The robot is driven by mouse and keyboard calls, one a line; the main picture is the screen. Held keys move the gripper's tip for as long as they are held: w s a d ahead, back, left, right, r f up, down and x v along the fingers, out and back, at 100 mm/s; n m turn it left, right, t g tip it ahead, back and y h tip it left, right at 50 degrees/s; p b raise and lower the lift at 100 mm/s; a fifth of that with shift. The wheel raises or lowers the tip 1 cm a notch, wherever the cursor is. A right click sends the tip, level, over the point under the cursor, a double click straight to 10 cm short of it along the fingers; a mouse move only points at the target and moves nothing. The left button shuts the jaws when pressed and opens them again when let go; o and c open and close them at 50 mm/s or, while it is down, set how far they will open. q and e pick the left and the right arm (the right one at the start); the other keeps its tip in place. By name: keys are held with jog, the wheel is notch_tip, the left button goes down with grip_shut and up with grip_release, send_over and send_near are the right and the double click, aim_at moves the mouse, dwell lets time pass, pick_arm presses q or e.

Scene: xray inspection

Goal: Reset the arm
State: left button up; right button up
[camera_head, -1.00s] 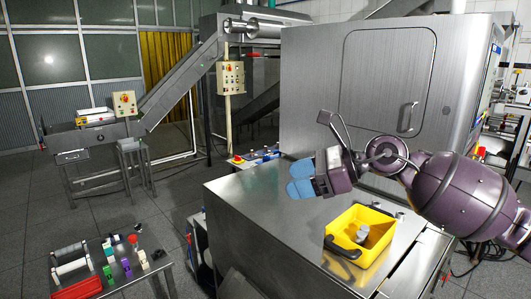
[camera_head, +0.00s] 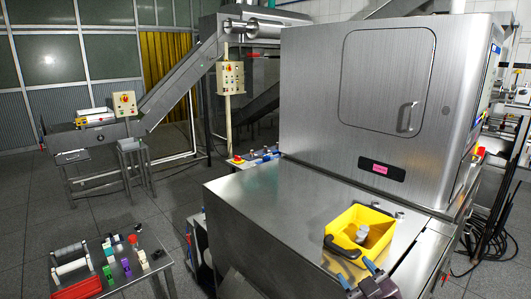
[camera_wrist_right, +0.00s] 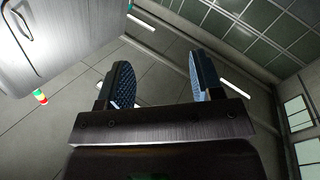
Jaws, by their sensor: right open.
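My right gripper (camera_head: 357,273) shows at the bottom edge of the head view, just in front of the yellow bin. In the right wrist view my right gripper (camera_wrist_right: 160,76) has its two blue-padded fingers spread wide with nothing between them. The rest of the right arm is out of the head view. My left gripper is in neither view.
A yellow bin (camera_head: 386,233) holding grey and black items stands on the steel table (camera_head: 270,215) before a closed steel cabinet (camera_head: 385,80). A small table (camera_head: 120,285) at lower left carries coloured blocks and rollers. An inclined conveyor (camera_head: 180,85) stands behind.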

jog(key=s+d+f+m+g+h, duration=0.2)
jog(key=s+d+f+m+g, duration=0.1)
jog(key=s+f, duration=0.8)
jog(key=s+d+f+m+g+h, duration=0.2)
jog(key=s+d+f+m, duration=0.2)
jog(key=s+f, duration=0.7)
jog(key=shift+s+m+g+h, duration=0.4)
jog(key=shift+s, duration=0.65)
